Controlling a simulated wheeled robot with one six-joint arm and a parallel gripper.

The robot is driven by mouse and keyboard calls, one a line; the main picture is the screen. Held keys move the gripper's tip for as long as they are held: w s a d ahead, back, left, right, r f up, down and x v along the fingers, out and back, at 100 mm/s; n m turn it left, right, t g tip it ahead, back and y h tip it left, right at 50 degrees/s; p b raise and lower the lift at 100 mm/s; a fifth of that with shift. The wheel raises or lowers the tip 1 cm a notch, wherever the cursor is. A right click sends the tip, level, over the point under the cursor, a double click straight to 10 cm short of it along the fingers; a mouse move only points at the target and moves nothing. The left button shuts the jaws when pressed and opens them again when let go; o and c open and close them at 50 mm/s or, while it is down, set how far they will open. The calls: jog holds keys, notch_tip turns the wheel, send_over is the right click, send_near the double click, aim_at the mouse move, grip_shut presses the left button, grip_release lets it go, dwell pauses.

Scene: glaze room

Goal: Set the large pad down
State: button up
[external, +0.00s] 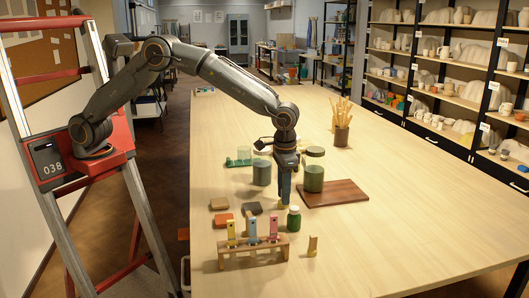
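My gripper (284,196) points straight down at the middle of the near table. A small yellowish block (283,204) shows at its fingertips; I cannot tell if the fingers hold it or if it stands on the table. Three flat pads lie to the left: a tan one (220,204), a dark grey one (252,208) and an orange one (223,220). They look close in size, and I cannot tell which is the large pad. The gap between the fingers is too small to make out.
A green jar (313,180) stands by a brown board (345,193); another jar (261,174) is behind left. A wooden rack (260,250) and a small block (312,247) stand in front. The right side is clear.

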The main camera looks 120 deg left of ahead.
dwell(0.3)
